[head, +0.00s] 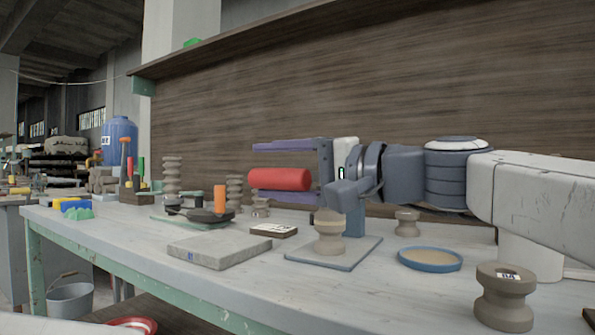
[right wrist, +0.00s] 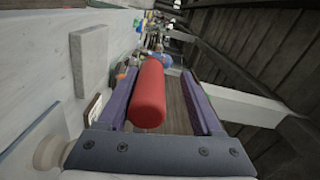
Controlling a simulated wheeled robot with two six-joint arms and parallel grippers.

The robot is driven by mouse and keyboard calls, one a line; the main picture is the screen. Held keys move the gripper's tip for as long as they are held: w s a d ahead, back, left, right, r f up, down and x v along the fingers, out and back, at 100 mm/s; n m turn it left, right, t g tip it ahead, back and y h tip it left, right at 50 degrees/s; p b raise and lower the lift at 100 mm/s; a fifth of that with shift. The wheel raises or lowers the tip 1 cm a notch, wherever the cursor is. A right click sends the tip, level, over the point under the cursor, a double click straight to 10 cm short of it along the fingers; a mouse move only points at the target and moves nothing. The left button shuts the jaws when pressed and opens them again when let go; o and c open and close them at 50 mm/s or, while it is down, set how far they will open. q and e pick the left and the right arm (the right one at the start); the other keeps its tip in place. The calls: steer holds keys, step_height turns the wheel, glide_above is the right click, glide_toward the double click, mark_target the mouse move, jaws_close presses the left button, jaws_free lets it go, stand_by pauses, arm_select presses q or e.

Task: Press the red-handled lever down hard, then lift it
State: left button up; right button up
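The red handle (head: 280,180) of the lever lies roughly level between the two purple fingers of my right gripper (head: 284,172). The fingers are open, one above and one below, with a clear gap above the handle. In the right wrist view the red handle (right wrist: 148,95) sits between the fingers (right wrist: 160,100), closer to the left one; I cannot tell whether they touch. The lever's blue post (head: 355,222) rises from a flat blue-grey base plate (head: 310,261). A clay spool (head: 329,236) stands on that plate. My gripper hides much of the lever arm. My left gripper is out of view.
A grey slab (head: 219,249), a small labelled block (head: 273,230) and a dark pan-like object (head: 207,215) lie left of the base plate. A blue-rimmed dish (head: 430,269) and a labelled clay spool (head: 505,298) stand to the right. A wooden panel (head: 450,90) closes the back.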

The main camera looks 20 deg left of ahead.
mark_target(308, 171)
steer(key=d, duration=0.7)
steer(key=s+d+p, duration=0.1)
steer(key=d, duration=0.2)
steer(key=shift+s+d, duration=0.1)
steer(key=shift+d, duration=0.15)
